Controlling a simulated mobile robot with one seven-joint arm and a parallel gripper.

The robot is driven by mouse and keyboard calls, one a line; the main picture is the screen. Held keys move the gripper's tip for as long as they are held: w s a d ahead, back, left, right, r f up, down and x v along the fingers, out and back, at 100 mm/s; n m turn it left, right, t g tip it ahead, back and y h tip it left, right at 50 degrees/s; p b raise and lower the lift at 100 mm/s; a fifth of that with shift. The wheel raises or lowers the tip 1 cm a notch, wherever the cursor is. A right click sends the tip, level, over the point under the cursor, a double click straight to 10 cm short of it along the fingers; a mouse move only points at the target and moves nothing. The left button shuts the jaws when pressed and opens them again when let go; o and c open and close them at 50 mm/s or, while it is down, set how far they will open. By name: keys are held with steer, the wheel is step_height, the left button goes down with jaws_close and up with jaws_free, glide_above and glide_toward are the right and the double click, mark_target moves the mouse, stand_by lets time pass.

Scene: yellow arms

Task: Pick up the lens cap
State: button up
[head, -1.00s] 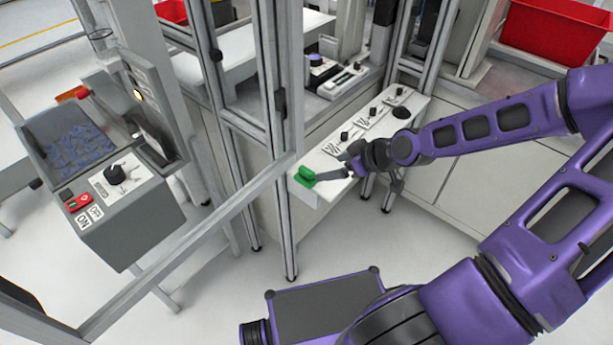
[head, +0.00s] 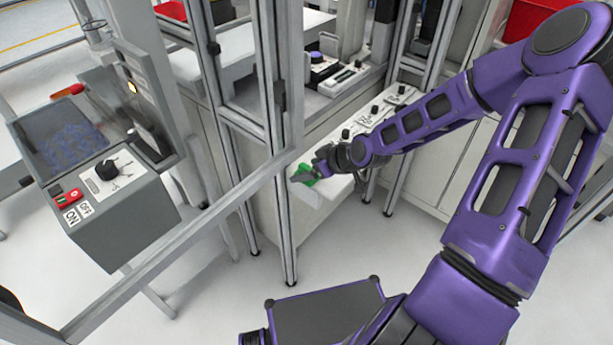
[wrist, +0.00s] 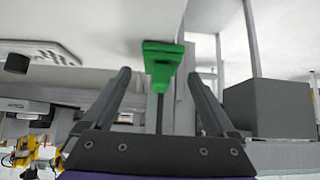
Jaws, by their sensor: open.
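A small green object (head: 305,169) sits at the near end of the white ledge; nothing else near my gripper could be the lens cap, though its shape does not clearly show one. In the wrist view the green object (wrist: 162,62) lies against the white surface, between and just beyond my fingertips. My gripper (wrist: 159,76) is open, one finger on each side of it, with no clear contact. In the head view my gripper (head: 304,176) partly covers the green object.
The white ledge (head: 336,186) carries several black knobs (head: 364,138). Metal frame posts (head: 286,230) stand close to the left of my gripper. A grey control box (head: 130,215) stands farther left. A grey block (wrist: 255,105) shows at right in the wrist view.

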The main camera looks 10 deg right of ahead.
mark_target(308, 167)
steer(key=shift+w+a+f, duration=0.2)
steer(key=shift+w+f, duration=0.1)
steer(key=shift+f, duration=0.1)
jaws_close()
steer(key=shift+r, duration=0.2)
steer(key=shift+r, duration=0.25)
steer(key=r, duration=0.1)
steer(key=r+p, duration=0.1)
steer(key=r, duration=0.1)
steer(key=shift+s+d, duration=0.15)
steer(key=shift+s, duration=0.05)
steer(key=s+d+p, duration=0.3)
steer(key=s+d, duration=0.6)
steer(key=s, duration=0.5)
steer(key=shift+d+f+p, duration=0.15)
steer(key=shift+d+p, duration=0.15)
steer(key=shift+d, duration=0.1)
